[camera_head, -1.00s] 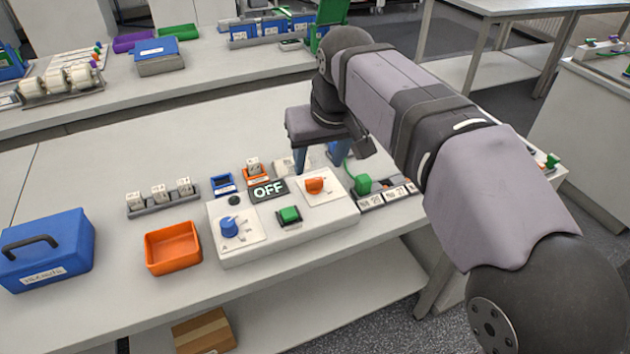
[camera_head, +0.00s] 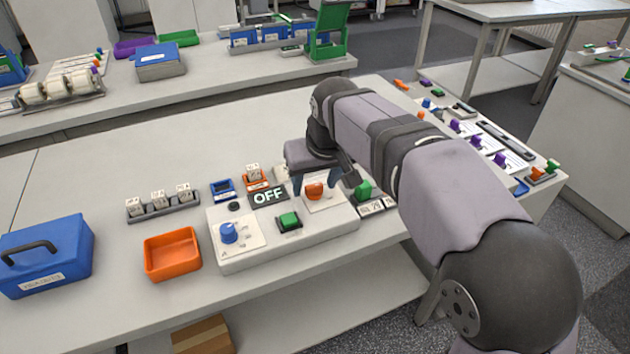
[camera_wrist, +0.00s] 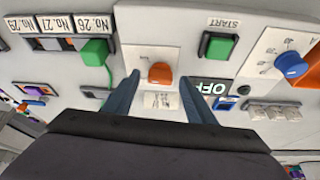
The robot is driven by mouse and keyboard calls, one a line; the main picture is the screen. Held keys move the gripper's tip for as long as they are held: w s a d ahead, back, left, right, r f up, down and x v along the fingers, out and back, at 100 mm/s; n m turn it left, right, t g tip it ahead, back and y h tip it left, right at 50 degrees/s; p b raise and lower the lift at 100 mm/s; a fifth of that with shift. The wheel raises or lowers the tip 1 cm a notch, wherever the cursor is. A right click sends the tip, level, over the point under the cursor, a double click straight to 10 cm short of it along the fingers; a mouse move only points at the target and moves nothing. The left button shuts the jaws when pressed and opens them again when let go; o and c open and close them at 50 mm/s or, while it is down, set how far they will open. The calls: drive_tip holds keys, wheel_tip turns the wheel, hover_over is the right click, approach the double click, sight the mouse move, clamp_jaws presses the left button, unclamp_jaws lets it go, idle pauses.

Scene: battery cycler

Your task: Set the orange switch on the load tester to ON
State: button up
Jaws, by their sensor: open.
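The load tester (camera_head: 240,256) is a pale box on the table, with a black display reading OFF (camera_head: 268,195). Its orange switch (camera_head: 314,190) sits on a white plate at the right end of the top. It also carries a blue knob (camera_head: 229,232) and a green START button (camera_head: 289,221). My gripper (camera_head: 315,190) is open, with its blue fingers down around the orange switch. In the wrist view the orange switch (camera_wrist: 160,73) lies between the two spread fingertips, with a gap on each side. I cannot tell whether the fingers touch the plate.
An orange tray (camera_head: 172,254) and a blue case (camera_head: 46,252) stand left of the tester. A rack of white cells (camera_head: 160,203) is behind the tray. A green block (camera_head: 364,190) and numbered labels sit close right of the switch. The table's back left is clear.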

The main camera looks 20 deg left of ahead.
drive_tip(key=shift+c, duration=0.3)
drive_tip(key=c, duration=1)
drive_tip(key=shift+r, duration=0.1)
drive_tip(key=shift+s+a+r+m+t+h+p, duration=0.1)
drive_tip(key=shift+m+t+h+p, duration=0.1)
drive_tip(key=shift+m+p, duration=0.4)
drive_tip(key=shift+a+m+t+h+p, duration=0.1)
drive_tip(key=shift+m+t+h+p, duration=0.1)
drive_tip(key=shift+m+p, duration=0.4)
drive_tip(key=shift+m+h+p, duration=0.8)
drive_tip(key=shift+m+p, duration=0.25)
drive_tip(key=shift+m, duration=1.15)
drive_tip(key=o, duration=1.1)
drive_tip(key=shift+c, duration=0.2)
